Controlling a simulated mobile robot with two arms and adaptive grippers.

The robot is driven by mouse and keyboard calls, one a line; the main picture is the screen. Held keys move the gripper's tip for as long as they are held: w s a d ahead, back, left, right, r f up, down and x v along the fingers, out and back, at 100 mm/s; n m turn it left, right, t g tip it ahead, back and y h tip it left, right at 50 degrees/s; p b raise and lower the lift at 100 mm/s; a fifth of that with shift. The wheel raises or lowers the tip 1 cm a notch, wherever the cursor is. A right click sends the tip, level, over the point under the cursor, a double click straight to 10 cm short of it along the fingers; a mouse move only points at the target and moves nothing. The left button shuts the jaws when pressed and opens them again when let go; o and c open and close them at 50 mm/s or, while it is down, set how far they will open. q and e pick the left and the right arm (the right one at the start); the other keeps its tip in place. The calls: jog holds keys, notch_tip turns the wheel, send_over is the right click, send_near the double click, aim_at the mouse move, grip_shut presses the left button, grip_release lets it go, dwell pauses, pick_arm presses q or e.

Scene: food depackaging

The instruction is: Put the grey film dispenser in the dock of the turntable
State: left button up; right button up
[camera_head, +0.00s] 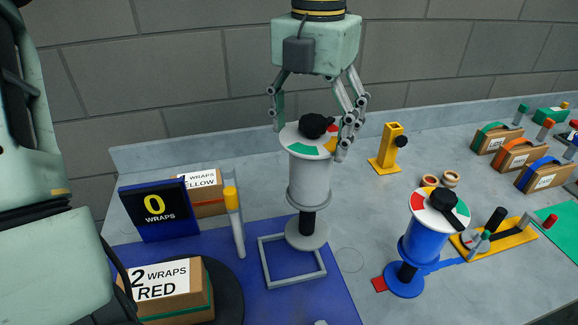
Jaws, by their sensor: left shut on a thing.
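The grey film dispenser (309,180) is upright, with a grey roll, a round grey base (306,234) and a red, white and green dial with a black knob on top. My left gripper (318,128) comes down from above with its fingers around the dispenser's top and is shut on it. A square grey frame (292,281), which looks like the dock, lies on the blue mat beside the dark turntable (232,290). The dispenser's base shows over the frame's far right part; I cannot tell whether it touches down. My right gripper is not in view.
A box marked "2 WRAPS RED" (172,292) sits on the turntable. A "0 WRAPS" sign (155,212) and a yellow-topped post (235,222) stand left of the dispenser. A blue film dispenser (420,245) stands right. A yellow stand (387,150) and several boxes are farther back.

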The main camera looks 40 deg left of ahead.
aim_at(289, 165)
pick_arm(q)
jog(key=s+a+f, duration=0.1)
jog(key=s+f, duration=0.1)
jog(key=shift+s+a+p, duration=0.35)
jog(key=shift+s+a, duration=0.05)
jog(key=shift+s+a+f, duration=0.1)
jog(key=shift+s+a, duration=0.05)
jog(key=shift+f+p, duration=0.3)
jog(key=shift+f, duration=0.1)
notch_tip(289, 165, down, 2)
jog(key=shift+f+p, duration=0.15)
jog(key=shift+p, duration=0.35)
jog(key=shift+f, duration=0.45)
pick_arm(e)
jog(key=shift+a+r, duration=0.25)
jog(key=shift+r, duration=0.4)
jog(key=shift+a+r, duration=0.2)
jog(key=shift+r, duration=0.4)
pick_arm(q)
jog(key=shift+f+b, duration=0.2)
jog(key=shift+b, duration=0.15)
jog(key=o, duration=2.1)
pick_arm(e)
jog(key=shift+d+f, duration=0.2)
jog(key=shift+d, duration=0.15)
